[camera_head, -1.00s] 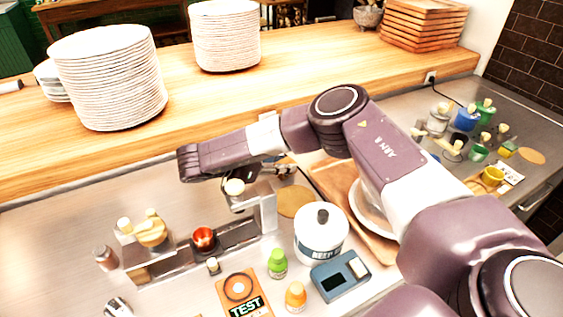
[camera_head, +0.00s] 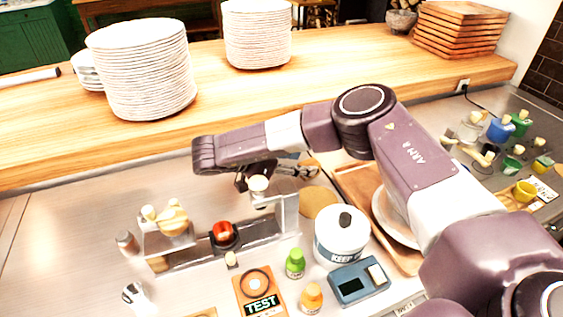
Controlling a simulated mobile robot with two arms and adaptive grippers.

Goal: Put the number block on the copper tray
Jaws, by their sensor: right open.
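My right arm reaches in from the right and bends back over the counter. My right gripper (camera_head: 298,170) is open above the far side of the small stand, partly hidden by its own wrist. I cannot make out whether anything is between its fingers. A copper-brown tray (camera_head: 352,184) lies right of the gripper, with a white plate (camera_head: 383,212) on it. My arm covers part of both. I cannot pick out a number block with certainty. My left gripper is not in view.
A metal stand (camera_head: 205,258) holds a red ball (camera_head: 223,233). A white lidded jar (camera_head: 341,239), a green bottle (camera_head: 295,264), an orange bottle (camera_head: 311,297), a blue scale (camera_head: 357,284) and a TEST card (camera_head: 259,297) stand nearby. Plate stacks (camera_head: 148,70) are on the wooden shelf. The left counter is clear.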

